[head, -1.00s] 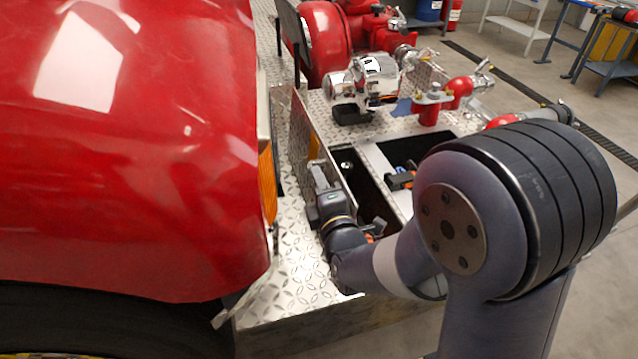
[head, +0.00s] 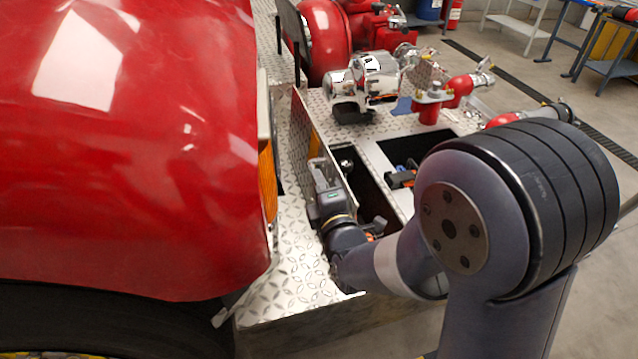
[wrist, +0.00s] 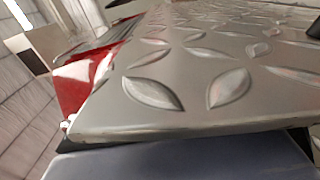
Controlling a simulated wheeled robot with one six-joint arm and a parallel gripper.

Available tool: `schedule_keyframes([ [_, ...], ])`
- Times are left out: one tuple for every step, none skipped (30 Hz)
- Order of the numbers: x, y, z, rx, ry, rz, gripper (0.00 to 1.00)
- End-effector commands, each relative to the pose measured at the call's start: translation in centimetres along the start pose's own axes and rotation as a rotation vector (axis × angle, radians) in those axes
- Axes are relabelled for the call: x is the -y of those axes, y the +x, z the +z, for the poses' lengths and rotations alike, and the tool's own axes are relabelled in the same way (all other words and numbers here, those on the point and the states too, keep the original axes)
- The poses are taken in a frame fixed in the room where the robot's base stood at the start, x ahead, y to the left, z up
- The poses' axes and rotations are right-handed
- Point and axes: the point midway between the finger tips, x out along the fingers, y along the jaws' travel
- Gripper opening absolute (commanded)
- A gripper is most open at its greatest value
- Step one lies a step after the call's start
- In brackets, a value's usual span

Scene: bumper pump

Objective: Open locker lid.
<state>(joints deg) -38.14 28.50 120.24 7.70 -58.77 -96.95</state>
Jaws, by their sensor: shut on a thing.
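The locker lid (head: 302,125) is a diamond-plate panel standing steeply up along the left side of the open locker (head: 372,203). My gripper (head: 319,170) is at the near part of the lid and is shut on it. The fingertips are small and partly hidden in the head view. In the wrist view the lid's patterned plate (wrist: 190,85) fills the middle, with its front edge close to the camera. The inside of the locker is dark, and my arm covers its near end.
The red truck body (head: 130,150) with an orange side lamp (head: 267,180) stands close on the left. A second open compartment (head: 415,148) lies to the right. Chrome and red pump fittings (head: 365,80) stand behind. A diamond-plate deck (head: 290,265) lies in front.

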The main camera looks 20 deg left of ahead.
Motion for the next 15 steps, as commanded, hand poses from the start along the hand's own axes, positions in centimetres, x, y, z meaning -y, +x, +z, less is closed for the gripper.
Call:
schedule_keyframes([
  [0.0, 0.1, 0.3, 0.002, 0.007, 0.005, 0.0],
  [0.0, 0.1, 0.5, 0.002, 0.014, 0.007, 0.0],
  [0.1, 0.1, 0.9, 0.003, 0.029, 0.008, 0.0],
  [0.2, 0.1, 1.2, 0.003, 0.04, 0.007, 0.0],
  [0.3, 0.1, 1.5, 0.004, 0.054, 0.009, 0.0],
  [0.3, 0.1, 2.0, 0.004, 0.074, 0.009, 0.0],
  [0.3, 0.1, 2.3, 0.004, 0.086, 0.01, 0.0],
  [0.3, 0.1, 2.6, 0.005, 0.1, 0.01, 0.0],
  [0.4, 0.1, 2.9, 0.003, 0.117, 0.009, 0.0],
  [0.4, 0.1, 3.2, 0.004, 0.128, 0.01, 0.0],
  [0.3, 0.1, 3.5, 0.003, 0.139, 0.01, 0.0],
  [0.3, 0.1, 3.7, 0.002, 0.151, 0.009, 0.0],
  [0.3, 0.1, 3.8, 0.002, 0.158, 0.009, 0.0],
  [0.3, 0.1, 4.0, 0.003, 0.164, 0.008, 0.0],
  [0.2, 0.1, 4.1, 0.002, 0.17, 0.007, 0.0],
])
